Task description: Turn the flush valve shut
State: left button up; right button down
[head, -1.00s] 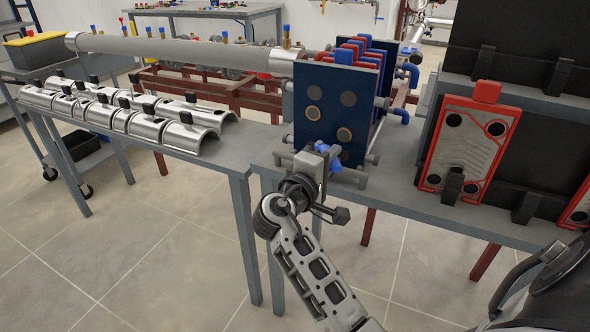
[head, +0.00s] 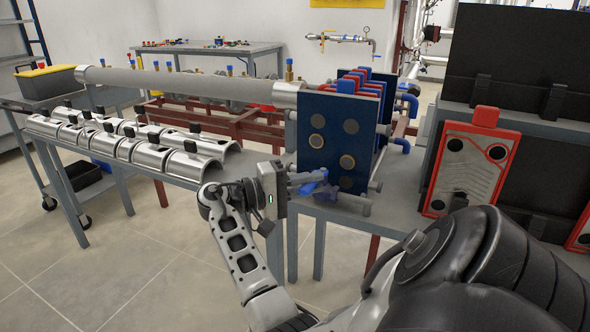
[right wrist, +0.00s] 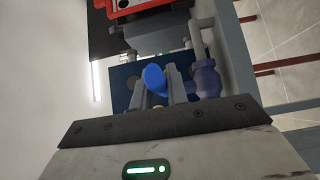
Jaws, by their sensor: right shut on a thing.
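The flush valve (head: 322,193) is a small blue valve low on the front of the dark blue plate pack (head: 335,140). In the right wrist view its purple-blue body (right wrist: 207,80) shows beside the right finger, and its bright blue handle (right wrist: 155,79) sits between the fingers. My right gripper (head: 306,183) comes at the valve from the left in the head view. In the wrist view, its two fingers (right wrist: 158,90) are shut on the blue handle. The fingers partly cover the valve in the head view. My left gripper is not in view.
A red-framed plate (head: 470,165) leans on black panels at the right of the bench. Silver half-shells (head: 150,155) lie on the left bench below a long grey cylinder (head: 185,84). Pipe stubs (head: 350,202) stick out beside the valve. Open floor lies in front.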

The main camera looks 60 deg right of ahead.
dwell(0.3)
jog(key=c, duration=1.4)
grip_release()
jog(key=shift+w, duration=0.1)
pick_arm(q)
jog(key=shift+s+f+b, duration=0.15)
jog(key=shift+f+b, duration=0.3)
jog(key=shift+b, duration=0.7)
pick_arm(e)
jog(key=v, duration=1.6)
jog(key=shift+d, duration=0.1)
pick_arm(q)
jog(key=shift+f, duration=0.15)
